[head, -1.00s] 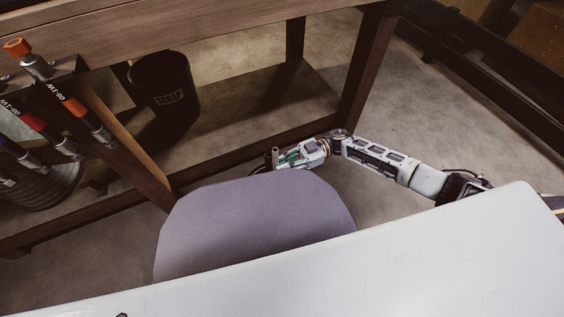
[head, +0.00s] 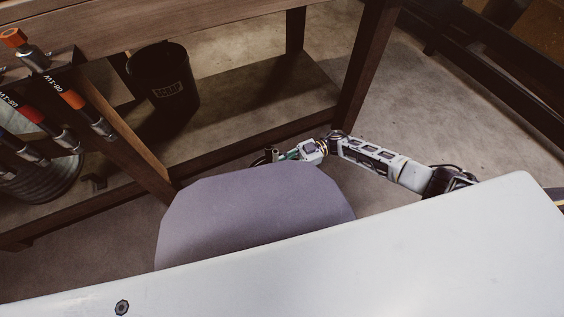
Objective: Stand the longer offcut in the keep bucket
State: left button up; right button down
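A black bucket (head: 163,85) stands on the lower shelf under the wooden bench, and its label reads SCRAP. No bucket labelled keep can be made out. My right arm comes in from the right, and its gripper (head: 272,157) is low in front of the shelf's front edge, partly hidden behind a grey rounded panel. A small dark upright piece shows at its tip; I cannot tell whether it is a finger or something held. No loose offcut can be clearly identified. My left gripper is out of view.
A wooden bench leg (head: 366,70) stands near my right arm. The shelf right of the bucket is clear.

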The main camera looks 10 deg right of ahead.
jog(key=shift+f, duration=1.5)
jog(key=c, duration=1.3)
grip_release()
jog(key=shift+c, duration=0.2)
jog(key=w+d, duration=0.2)
jog(key=d, duration=0.9)
jog(key=shift+w+d, duration=0.15)
jog(key=shift+d, duration=0.25)
